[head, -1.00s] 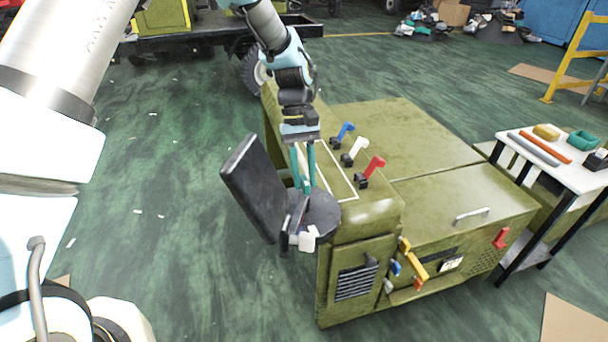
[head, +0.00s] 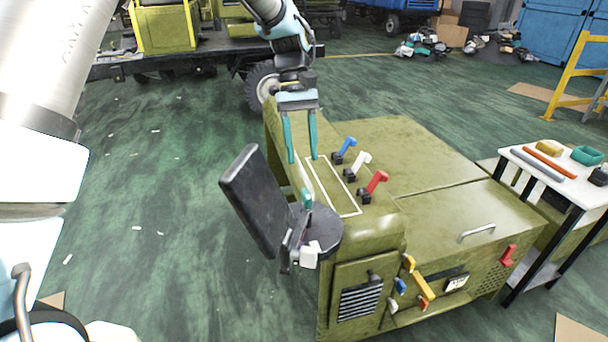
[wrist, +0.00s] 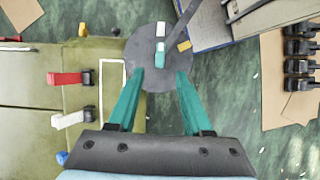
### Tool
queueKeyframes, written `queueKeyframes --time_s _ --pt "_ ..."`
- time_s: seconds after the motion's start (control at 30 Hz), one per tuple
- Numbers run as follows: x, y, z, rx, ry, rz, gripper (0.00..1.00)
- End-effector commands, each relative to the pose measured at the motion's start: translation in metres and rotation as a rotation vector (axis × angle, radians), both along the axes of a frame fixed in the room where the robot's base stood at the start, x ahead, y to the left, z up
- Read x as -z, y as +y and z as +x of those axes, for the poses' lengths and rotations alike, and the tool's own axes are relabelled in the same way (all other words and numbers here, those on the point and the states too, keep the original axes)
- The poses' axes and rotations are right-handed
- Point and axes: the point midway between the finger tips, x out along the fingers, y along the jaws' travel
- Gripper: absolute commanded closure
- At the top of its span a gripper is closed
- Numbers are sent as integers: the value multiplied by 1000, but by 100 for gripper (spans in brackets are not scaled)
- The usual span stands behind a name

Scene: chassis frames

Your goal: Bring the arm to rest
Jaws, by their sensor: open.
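My gripper (head: 302,158) is open and empty, its two teal fingers pointing down above the left part of the olive machine (head: 425,150). In the wrist view, the fingers (wrist: 158,82) are spread wide with nothing between them. Beyond the tips is a round dark plate (head: 322,232) with a small teal-topped lever (head: 306,200) standing on it. The lever also shows in the wrist view (wrist: 160,54), apart from the fingers. A black tilted panel (head: 252,200) stands left of the plate.
Blue (head: 347,145), white (head: 360,160) and red (head: 376,182) levers stand on the machine right of my gripper. A white table (head: 545,180) with tools is at the right. A yellow-green vehicle (head: 165,40) stands behind.

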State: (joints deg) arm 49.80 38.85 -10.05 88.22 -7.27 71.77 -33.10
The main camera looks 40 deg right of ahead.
Motion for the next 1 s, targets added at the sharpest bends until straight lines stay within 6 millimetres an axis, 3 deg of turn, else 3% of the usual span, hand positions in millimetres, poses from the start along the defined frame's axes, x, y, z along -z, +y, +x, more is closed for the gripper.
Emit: queueKeyframes --time_s 0.2,0.77,0.87,0.97,1.0 --pt "-15 -2 6 0 0 1 50" --pt "-16 -1 7 -1 0 0 50" --pt "-17 11 18 -15 -15 -10 50" --pt "-17 47 44 -50 -55 -37 50" --pt "-17 68 56 -67 -78 -52 50"
